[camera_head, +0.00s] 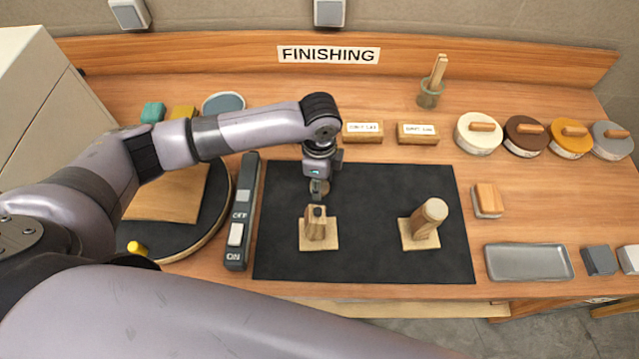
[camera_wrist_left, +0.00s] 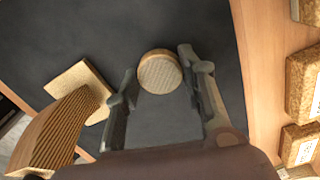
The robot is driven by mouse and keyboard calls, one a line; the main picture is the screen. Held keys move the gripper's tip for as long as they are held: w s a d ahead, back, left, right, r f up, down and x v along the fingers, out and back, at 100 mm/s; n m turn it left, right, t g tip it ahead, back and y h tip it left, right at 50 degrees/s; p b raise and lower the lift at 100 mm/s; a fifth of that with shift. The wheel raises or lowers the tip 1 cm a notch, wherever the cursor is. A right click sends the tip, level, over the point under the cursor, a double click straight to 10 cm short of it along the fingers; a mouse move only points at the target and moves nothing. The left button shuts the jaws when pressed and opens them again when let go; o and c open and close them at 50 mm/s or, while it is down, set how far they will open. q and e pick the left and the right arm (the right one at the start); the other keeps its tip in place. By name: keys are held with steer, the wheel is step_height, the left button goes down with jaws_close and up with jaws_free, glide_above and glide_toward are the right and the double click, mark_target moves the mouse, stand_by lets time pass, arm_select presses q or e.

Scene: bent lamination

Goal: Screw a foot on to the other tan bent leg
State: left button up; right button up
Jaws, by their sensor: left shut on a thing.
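My left gripper (camera_head: 319,188) points down over the dark mat (camera_head: 370,268), just behind and above the left tan leg (camera_head: 317,228). It is shut on a round tan foot (camera_wrist_left: 159,73), which shows between the fingertips in the left wrist view. The left leg stands on a square tan base and has a small dark piece at its bare top. The held foot is apart from it. The right tan leg (camera_head: 424,224) stands on its own base with a round foot (camera_head: 434,209) on top. The left wrist view shows a layered leg (camera_wrist_left: 62,128); I cannot tell which. My right gripper is not in view.
An ON/OFF switch bar (camera_head: 241,214) and a round turntable (camera_head: 215,235) lie left of the mat. Two labelled blocks (camera_head: 362,131) (camera_head: 417,133) stand behind it. A grey tray (camera_head: 529,263) and lidded tins (camera_head: 479,133) are at the right. The mat between the legs is clear.

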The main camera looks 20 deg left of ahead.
arm_select(q)
step_height(320, 180, up, 19)
steer(key=b, duration=0.3)
steer(key=shift+f, duration=0.15)
steer(key=s+a+f+n+b, duration=0.4)
steer(key=s+f+n, duration=0.4)
steer(key=n, duration=0.9)
steer(key=shift+a+f+b, duration=0.3)
steer(key=shift+a, duration=0.6)
steer(key=shift+s, duration=0.1)
